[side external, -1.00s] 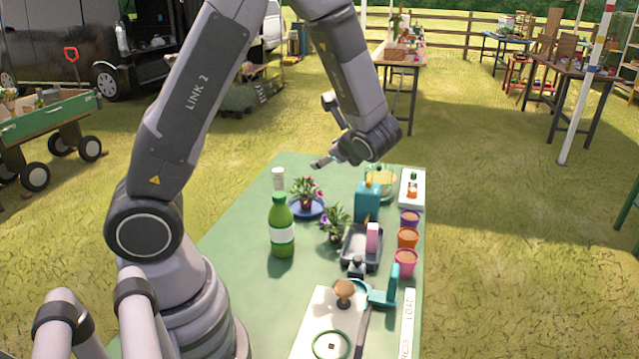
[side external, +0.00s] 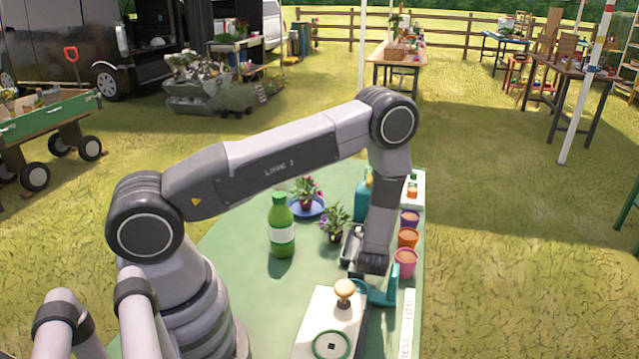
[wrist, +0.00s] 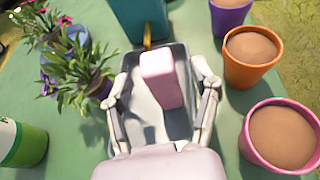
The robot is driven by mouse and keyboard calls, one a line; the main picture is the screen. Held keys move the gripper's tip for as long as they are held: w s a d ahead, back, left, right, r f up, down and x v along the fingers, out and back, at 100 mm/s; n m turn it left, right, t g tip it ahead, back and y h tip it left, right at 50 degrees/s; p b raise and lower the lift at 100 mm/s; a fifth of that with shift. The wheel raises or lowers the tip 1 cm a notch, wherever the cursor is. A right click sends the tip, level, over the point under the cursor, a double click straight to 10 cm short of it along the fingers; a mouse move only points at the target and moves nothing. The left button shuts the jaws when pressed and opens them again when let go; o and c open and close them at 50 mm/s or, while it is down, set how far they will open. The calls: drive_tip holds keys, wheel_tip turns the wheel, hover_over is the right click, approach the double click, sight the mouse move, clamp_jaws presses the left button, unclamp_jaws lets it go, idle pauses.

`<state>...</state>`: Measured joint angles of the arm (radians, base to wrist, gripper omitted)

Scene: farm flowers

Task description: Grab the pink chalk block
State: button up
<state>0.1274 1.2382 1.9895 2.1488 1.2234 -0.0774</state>
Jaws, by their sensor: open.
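The pink chalk block (wrist: 162,78) stands in a grey tray (wrist: 178,122) in the wrist view. My gripper (wrist: 164,84) is open, with one finger to the left of the block and the other to its right. A gap shows between the block and each finger.
Orange (wrist: 250,58), pink (wrist: 280,137) and purple (wrist: 229,15) pots stand close on the right. Potted flowers (wrist: 80,75) and a green bottle (side external: 281,228) are left. A teal container (wrist: 138,18) stands just behind the tray. A white board (side external: 320,310) with a wooden-knobbed tool lies in front.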

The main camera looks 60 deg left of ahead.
drive_tip(key=shift+x, duration=1.05)
clamp_jaws()
